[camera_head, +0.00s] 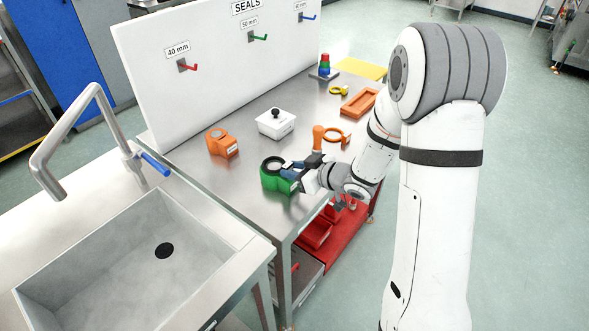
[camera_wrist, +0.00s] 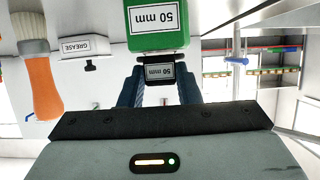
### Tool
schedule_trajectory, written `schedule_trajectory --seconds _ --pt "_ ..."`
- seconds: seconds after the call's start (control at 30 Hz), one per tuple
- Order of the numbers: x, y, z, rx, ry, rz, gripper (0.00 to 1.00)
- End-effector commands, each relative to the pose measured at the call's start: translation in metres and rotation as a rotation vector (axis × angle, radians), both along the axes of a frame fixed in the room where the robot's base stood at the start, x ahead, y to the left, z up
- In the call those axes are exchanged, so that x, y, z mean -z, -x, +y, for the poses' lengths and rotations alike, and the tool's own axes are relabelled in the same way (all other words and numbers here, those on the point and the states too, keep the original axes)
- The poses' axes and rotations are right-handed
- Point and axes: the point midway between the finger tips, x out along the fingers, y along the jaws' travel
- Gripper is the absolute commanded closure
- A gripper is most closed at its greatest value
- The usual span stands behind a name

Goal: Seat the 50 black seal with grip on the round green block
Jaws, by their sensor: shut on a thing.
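The round green block (camera_head: 277,183) stands near the table's front edge in the head view. Its 50 mm label faces the camera in the wrist view (camera_wrist: 158,22). My gripper (camera_head: 296,167) is at its right side, at about the height of its top. The fingers (camera_wrist: 159,92) are shut on the dark grip of the black seal (camera_wrist: 160,72), which carries a 50 mm label. A dark ring (camera_head: 266,162) shows at the block's round top. The fingers partly hide this area, and I cannot tell whether the seal is fully down or resting on the rim.
An orange tray (camera_head: 360,103) lies farther back. The white seal board (camera_head: 215,80) with hooks edges the table. A sink (camera_head: 140,260) is at left.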

Motion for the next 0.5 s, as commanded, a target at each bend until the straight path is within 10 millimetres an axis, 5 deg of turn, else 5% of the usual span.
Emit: schedule_trajectory --seconds 0.2,0.23,0.5 --pt "0.0040 0.0000 0.0000 0.000 0.000 0.000 0.92" --pt "0.0038 0.0000 0.0000 0.000 0.000 0.000 0.69" --pt "0.0033 0.0000 0.0000 0.000 0.000 0.000 0.47"
